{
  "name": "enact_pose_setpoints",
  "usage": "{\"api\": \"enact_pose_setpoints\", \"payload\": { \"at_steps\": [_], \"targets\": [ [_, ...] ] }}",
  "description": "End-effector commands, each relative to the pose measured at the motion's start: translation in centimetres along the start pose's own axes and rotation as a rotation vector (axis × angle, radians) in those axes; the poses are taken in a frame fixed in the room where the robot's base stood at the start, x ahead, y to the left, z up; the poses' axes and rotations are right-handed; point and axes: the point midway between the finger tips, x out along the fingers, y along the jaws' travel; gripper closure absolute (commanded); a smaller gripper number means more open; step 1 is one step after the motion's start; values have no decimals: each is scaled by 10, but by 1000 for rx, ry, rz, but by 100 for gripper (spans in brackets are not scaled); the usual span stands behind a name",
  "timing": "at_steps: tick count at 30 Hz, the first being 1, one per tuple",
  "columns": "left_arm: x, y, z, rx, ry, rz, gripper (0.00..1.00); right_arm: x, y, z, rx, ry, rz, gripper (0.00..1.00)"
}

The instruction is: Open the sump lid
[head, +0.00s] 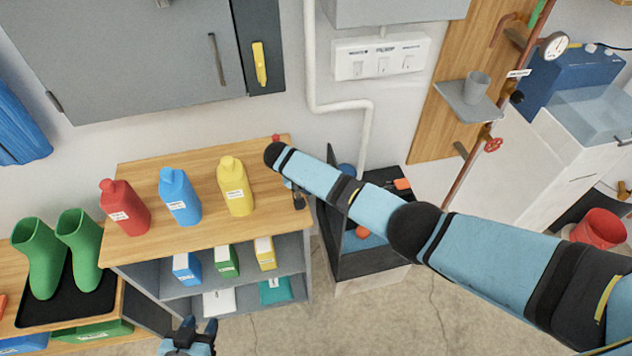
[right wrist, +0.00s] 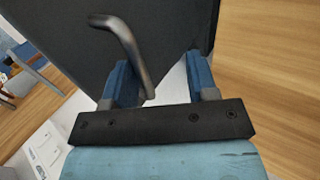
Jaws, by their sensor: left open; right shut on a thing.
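I cannot pick out the sump lid with certainty. In the right wrist view a dark grey panel (right wrist: 180,25) fills the upper middle, with a curved metal handle (right wrist: 126,45) on it. My right gripper (right wrist: 158,62) is at this handle, its blue fingers on either side of the handle's lower end; the exact contact is unclear. My left gripper (head: 199,327) is open and empty at the bottom edge, in front of the shelf unit.
A wooden-topped shelf unit (head: 140,173) bears red (head: 124,207), blue (head: 180,196) and yellow (head: 235,187) bottles. Green boots (head: 42,255) stand in a black tray at left. A red bucket (head: 600,232) is at right. Concrete floor (head: 440,300) is clear in the front middle.

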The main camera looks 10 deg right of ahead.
Motion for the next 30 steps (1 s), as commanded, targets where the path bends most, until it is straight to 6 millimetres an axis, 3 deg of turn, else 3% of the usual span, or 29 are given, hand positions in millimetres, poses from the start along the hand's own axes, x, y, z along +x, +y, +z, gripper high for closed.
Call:
{"api": "enact_pose_setpoints", "payload": {
  "at_steps": [9, 13, 24, 30],
  "targets": [
    [0, 1, 0, -1, -1, 1, 57, -4, -6, 2, -6, 3, -11, 62],
    [-1, 1, 0, -1, -1, 1, 57, -16, -6, 1, -7, 5, -12, 62],
    [0, 2, 2, -2, -2, 2, 57, -94, -2, 1, -2, 6, -9, 62],
    [2, 2, 5, -2, -3, 3, 57, -126, 0, 1, -1, 4, -5, 62]
  ]
}}
